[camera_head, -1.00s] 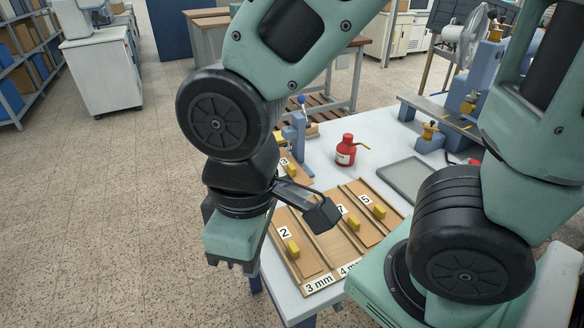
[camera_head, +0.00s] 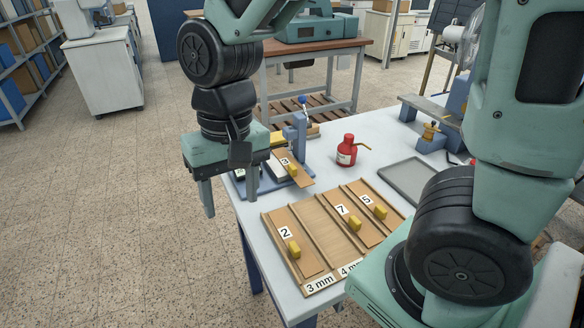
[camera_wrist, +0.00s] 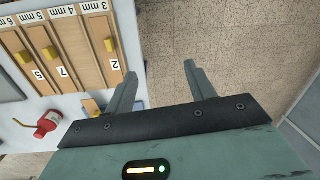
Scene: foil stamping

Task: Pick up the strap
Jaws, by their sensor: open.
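No thing is marked as the strap, so I cannot tell for certain which it is. A tan strip with a 3 tag (camera_head: 306,181) lies at the small blue press (camera_head: 298,140) on the table's far left part; its rear is hidden. Tan pieces tagged 2 (camera_head: 310,262), 7 (camera_head: 340,200) and 5 (camera_head: 365,190), with yellow blocks, lie in the wooden rack. My gripper (camera_head: 231,206) is open and empty, fingers down, beside the table's left edge, left of and nearer than the press. In the wrist view its fingers (camera_wrist: 160,72) have floor between them.
The wooden rack (camera_head: 323,224) has a bare lane between 2 and 7. A red bottle (camera_head: 346,152) with a yellow spout stands right of the press, and a grey tray (camera_head: 408,180) lies farther right. Clear floor (camera_head: 120,220) is left of the table.

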